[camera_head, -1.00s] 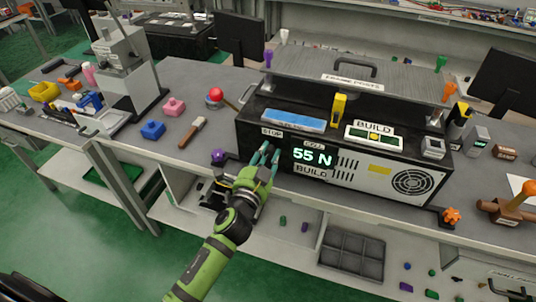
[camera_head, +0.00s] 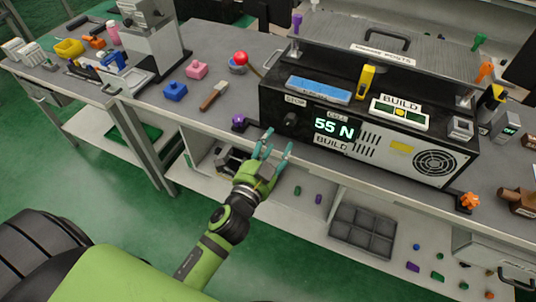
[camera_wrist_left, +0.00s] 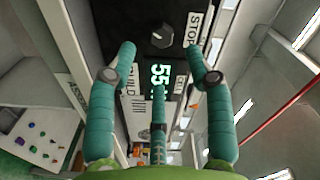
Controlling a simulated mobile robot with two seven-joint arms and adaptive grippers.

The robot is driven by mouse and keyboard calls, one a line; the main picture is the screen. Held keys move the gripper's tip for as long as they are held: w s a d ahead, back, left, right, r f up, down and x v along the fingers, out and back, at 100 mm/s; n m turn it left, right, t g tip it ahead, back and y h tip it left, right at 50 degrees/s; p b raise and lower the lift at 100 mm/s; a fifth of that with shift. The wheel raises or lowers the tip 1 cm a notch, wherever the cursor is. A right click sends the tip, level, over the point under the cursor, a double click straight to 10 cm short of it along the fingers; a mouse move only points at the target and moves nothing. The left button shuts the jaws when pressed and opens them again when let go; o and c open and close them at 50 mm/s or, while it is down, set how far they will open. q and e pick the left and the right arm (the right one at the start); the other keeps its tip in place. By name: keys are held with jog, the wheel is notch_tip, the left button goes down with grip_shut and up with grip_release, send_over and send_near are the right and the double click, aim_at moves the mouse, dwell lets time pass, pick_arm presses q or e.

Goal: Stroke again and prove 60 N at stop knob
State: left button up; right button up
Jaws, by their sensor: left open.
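The black machine (camera_head: 272,110) on the bench has a STOP label (camera_head: 296,100) at its front left, with a dark stop knob (camera_head: 291,119) below it. The knob also shows in the left wrist view (camera_wrist_left: 162,36), beyond the fingertips and apart from them. The green display (camera_head: 333,128) reads 55 N. My left gripper (camera_head: 273,146) is open and empty, in front of the machine and below the knob; its teal fingers also show in the left wrist view (camera_wrist_left: 163,65). My right gripper is not in view.
A purple knob (camera_head: 239,121) stands at the bench edge, left of the machine. An orange knob (camera_head: 469,201) is at its right. Below is a shelf with a grey divided tray (camera_head: 361,232).

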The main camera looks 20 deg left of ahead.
pick_arm(q)
jog(key=s, duration=0.3)
jog(key=shift+s+a, duration=0.1)
jog(key=shift+s, duration=0.2)
jog(key=s+f+n+g, duration=0.2)
jog(key=s+f+g, duration=0.2)
jog(key=f, duration=1.1)
jog(key=s+f+n+g, duration=0.2)
jog(key=s+f+g, duration=0.2)
jog(key=f, duration=1.1)
jog(key=s+a+f+n+g, duration=0.1)
jog(key=s+f+n+g, duration=0.1)
jog(key=s+f, duration=0.4)
jog(key=s+a+f+n+g, duration=0.2)
jog(key=s+f+g, duration=0.2)
jog(key=s, duration=0.9)
jog(key=s+a+f+n+g, duration=0.1)
jog(key=s+a+f+g, duration=0.1)
jog(key=s+f, duration=0.7)
jog(key=shift+s+a+f+n+g+y, duration=0.2)
jog(key=shift+f+n+g+y, duration=0.1)
jog(key=shift+f+n+g, duration=0.15)
jog(key=shift+r, duration=0.1)
